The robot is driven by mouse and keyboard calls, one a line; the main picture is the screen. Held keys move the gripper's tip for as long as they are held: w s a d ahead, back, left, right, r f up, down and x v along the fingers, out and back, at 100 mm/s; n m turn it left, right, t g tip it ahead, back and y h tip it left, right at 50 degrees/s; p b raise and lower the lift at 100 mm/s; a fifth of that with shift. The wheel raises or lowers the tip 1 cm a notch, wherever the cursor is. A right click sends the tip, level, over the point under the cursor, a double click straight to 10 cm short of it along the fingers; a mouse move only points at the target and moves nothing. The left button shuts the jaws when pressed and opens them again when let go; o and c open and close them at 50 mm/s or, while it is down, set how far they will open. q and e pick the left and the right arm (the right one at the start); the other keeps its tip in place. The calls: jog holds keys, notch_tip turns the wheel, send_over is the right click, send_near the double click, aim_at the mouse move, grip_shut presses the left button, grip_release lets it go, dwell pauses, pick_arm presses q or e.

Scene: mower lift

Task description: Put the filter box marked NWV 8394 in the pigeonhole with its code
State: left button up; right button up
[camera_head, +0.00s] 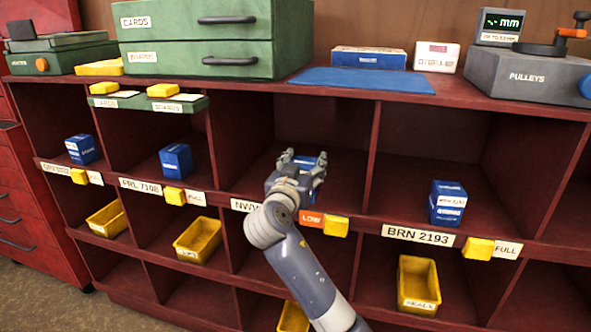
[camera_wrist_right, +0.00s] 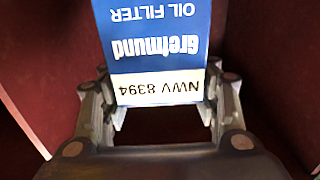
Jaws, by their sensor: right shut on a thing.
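The filter box (camera_wrist_right: 160,50) is blue with a white label strip reading NWV 8394, upside down in the right wrist view. My right gripper (camera_wrist_right: 160,105) is shut on it, one finger on each side. In the head view my right gripper (camera_head: 303,168) reaches into the middle pigeonhole (camera_head: 343,170), whose label starts with NWV and is partly covered by my arm. Only a little blue of the box shows between the fingers there. Whether the box touches the pigeonhole floor I cannot tell. My left gripper is not in view.
Blue boxes stand in neighbouring pigeonholes: one (camera_head: 176,161) above the FRL 7108 label, one (camera_head: 447,203) above BRN 2193, one (camera_head: 83,149) at far left. Upright red dividers flank my gripper. An orange LOW tag (camera_head: 311,219) and yellow block (camera_head: 336,226) sit on the shelf edge.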

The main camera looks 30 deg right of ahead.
jog(key=w+d+f, duration=0.1)
jog(key=w, duration=0.1)
jog(key=w+f, duration=0.1)
jog(key=w, duration=0.2)
jog(key=w+d+f+b, duration=0.1)
jog(key=w, duration=0.1)
jog(key=shift+w+d+f, duration=0.3)
jog(key=shift+w+f, duration=0.05)
jog(key=shift+f, duration=0.05)
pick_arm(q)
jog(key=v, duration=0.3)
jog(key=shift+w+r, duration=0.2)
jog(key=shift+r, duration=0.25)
pick_arm(e)
jog(key=shift+f, duration=0.15)
jog(key=o, duration=1.4)
jog(key=shift+f, duration=0.15)
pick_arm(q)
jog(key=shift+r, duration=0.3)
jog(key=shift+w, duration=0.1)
pick_arm(e)
jog(key=shift+r, duration=0.2)
